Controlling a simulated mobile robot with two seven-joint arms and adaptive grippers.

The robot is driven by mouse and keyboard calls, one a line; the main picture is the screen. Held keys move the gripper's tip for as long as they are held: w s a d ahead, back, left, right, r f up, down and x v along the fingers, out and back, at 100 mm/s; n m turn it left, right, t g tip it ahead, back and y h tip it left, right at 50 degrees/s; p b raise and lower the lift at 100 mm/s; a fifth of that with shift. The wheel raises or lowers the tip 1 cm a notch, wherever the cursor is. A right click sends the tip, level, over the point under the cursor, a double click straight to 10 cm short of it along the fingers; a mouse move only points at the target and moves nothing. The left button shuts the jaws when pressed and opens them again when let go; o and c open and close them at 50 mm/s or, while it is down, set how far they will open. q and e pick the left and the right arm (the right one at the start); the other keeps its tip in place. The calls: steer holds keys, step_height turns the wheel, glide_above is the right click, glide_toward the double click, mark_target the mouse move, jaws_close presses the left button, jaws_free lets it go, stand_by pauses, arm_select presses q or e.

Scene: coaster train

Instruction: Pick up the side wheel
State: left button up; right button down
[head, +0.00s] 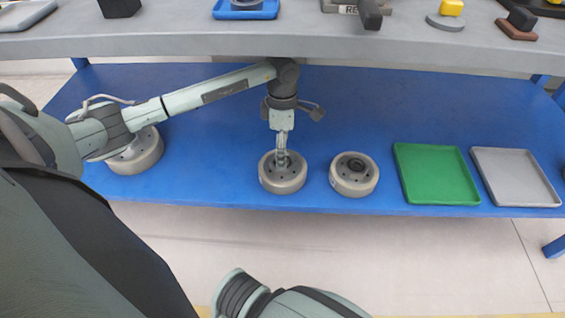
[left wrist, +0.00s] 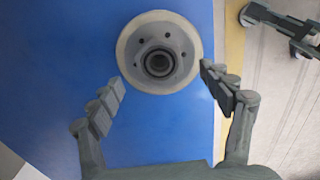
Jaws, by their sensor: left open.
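Three round grey wheels lie on the blue lower shelf (head: 230,120): a left wheel (head: 138,155) partly behind my left arm, a middle wheel (head: 282,181), and a right wheel (head: 354,183) with a dark hub. My left gripper (head: 282,158) points down at the middle wheel and hides part of its top. In the left wrist view a wheel (left wrist: 138,47) with a raised hub lies ahead of the open fingers (left wrist: 162,77). The fingertips flank its near part, with nothing held. Whether they touch it cannot be told. A second gripper (left wrist: 285,30), likely my right, shows at the top right.
A green tray (head: 437,174) and a grey tray (head: 516,178) lie right of the wheels. A grey upper tabletop (head: 200,38) with several small items overhangs the shelf's back. Open floor (head: 400,255) lies in front of the shelf.

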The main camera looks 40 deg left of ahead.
mark_target(282, 182)
arm_select(q)
step_height(282, 182, down, 4)
steer(key=shift+w+f, duration=0.1)
steer(key=shift+f, duration=0.15)
jaws_close()
steer(key=shift+w+r, duration=0.15)
steer(key=shift+r, duration=0.05)
stand_by(0.4)
